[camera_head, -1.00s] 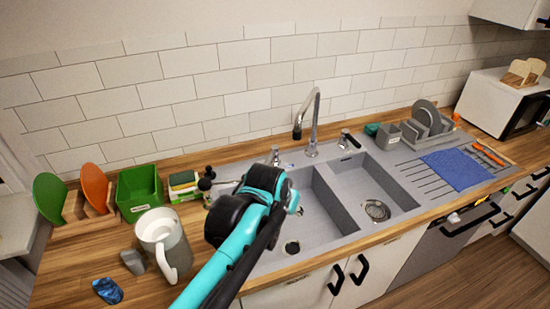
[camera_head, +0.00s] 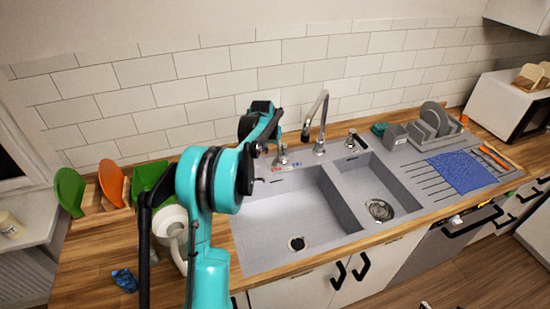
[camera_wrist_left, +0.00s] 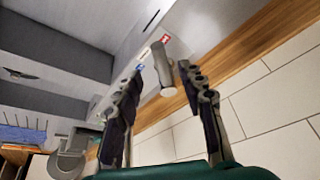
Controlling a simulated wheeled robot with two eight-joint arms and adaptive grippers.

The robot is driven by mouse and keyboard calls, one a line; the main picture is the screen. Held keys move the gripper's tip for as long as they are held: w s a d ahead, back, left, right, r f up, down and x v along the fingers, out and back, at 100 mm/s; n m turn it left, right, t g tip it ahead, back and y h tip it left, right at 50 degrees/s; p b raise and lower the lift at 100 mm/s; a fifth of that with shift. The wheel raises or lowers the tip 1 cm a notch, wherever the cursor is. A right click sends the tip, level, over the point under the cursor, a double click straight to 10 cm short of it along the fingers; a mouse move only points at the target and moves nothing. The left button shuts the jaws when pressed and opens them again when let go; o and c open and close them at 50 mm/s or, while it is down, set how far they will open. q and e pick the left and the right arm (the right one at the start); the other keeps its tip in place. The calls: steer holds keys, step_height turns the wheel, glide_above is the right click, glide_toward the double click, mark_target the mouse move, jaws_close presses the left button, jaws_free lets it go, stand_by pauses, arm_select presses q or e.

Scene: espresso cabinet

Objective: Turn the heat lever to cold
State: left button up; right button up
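The heat lever (camera_head: 281,158) is a small silver handle on the back rim of the sink, left of the tap (camera_head: 321,125). In the left wrist view the lever (camera_wrist_left: 160,66) stands between a red mark (camera_wrist_left: 165,38) and a blue mark (camera_wrist_left: 140,68). My left gripper (camera_head: 273,138) is just above and behind the lever, partly hidden by its own arm. In the left wrist view its two fingers (camera_wrist_left: 161,76) are spread apart, one on each side of the lever. I cannot tell whether either finger touches it. My right gripper is not in view.
The sink (camera_head: 290,215) has two empty basins. A second small silver fitting (camera_head: 352,140) stands right of the tap. A blue cloth (camera_head: 462,172) lies on the drainer. Tiled wall (camera_head: 215,88) is close behind.

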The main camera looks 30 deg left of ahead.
mark_target(275, 160)
arm_select(q)
steer(key=b+x, duration=0.1)
steer(key=x, duration=0.6)
steer(key=shift+w+f, duration=0.1)
steer(key=shift+f, duration=0.05)
steer(key=shift+c, duration=0.3)
jaws_close()
